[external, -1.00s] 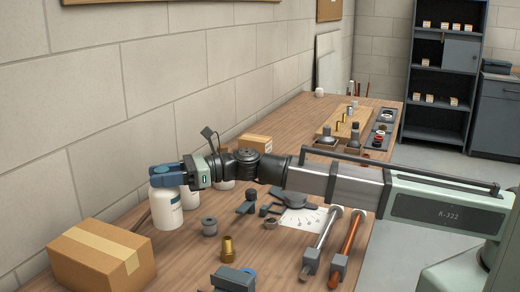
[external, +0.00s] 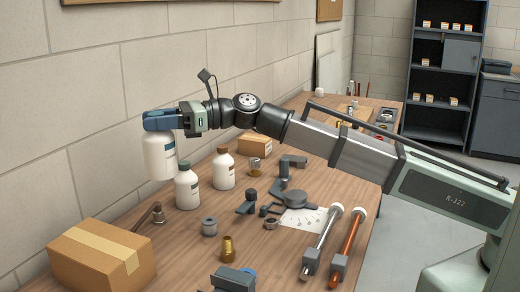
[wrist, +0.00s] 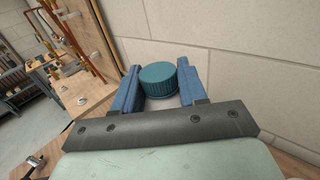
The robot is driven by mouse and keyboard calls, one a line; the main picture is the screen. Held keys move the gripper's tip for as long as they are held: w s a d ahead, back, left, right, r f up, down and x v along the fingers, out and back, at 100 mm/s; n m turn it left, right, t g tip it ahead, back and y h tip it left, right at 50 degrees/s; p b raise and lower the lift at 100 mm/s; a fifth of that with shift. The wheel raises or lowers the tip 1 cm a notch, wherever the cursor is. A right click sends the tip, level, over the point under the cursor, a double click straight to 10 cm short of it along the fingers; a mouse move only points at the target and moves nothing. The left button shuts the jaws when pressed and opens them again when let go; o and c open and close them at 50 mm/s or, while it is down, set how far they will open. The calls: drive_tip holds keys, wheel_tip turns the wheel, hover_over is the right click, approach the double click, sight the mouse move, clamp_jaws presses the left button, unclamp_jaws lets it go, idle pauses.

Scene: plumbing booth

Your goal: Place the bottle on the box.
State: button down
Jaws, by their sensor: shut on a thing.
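My gripper (external: 160,121) is shut on a white bottle (external: 160,157) near its top and holds it upright in the air, above the left part of the workbench. In the wrist view the bottle's teal cap (wrist: 157,75) shows between the two blue fingers. The cardboard box (external: 100,258) with a tan tape strip stands on the bench at the front left, below and to the left of the held bottle. A second, smaller cardboard box (external: 254,144) lies farther back by the wall.
Two white bottles, one with a dark green cap (external: 187,188) and one with a brown cap (external: 223,170), stand right of the held bottle. A bent pipe tool (external: 157,214), grey fitting (external: 209,226) and brass fitting (external: 228,249) lie near the box. The wall borders the left.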

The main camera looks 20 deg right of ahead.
drive_tip(key=w+d+m+t+h, duration=0.15)
drive_tip(key=w+d, duration=0.35)
drive_tip(key=w, duration=0.5)
drive_tip(key=w+d+m+t, duration=0.1)
drive_tip(key=w+d+t, duration=0.3)
drive_tip(key=w, duration=0.6)
drive_tip(key=w+d+m+t, duration=0.1)
drive_tip(key=w+d+m, duration=0.1)
drive_tip(key=w+d, duration=0.6)
drive_tip(key=w+d+m+t+h, duration=0.4)
drive_tip(key=w+d+t, duration=0.1)
drive_tip(key=w+d, duration=2.05)
wheel_tip(320, 180, down, 15)
drive_tip(key=shift+w+f, duration=0.1)
drive_tip(key=shift+f, duration=0.05)
drive_tip(key=c, duration=0.6)
unclamp_jaws()
drive_tip(key=shift+f, duration=0.1)
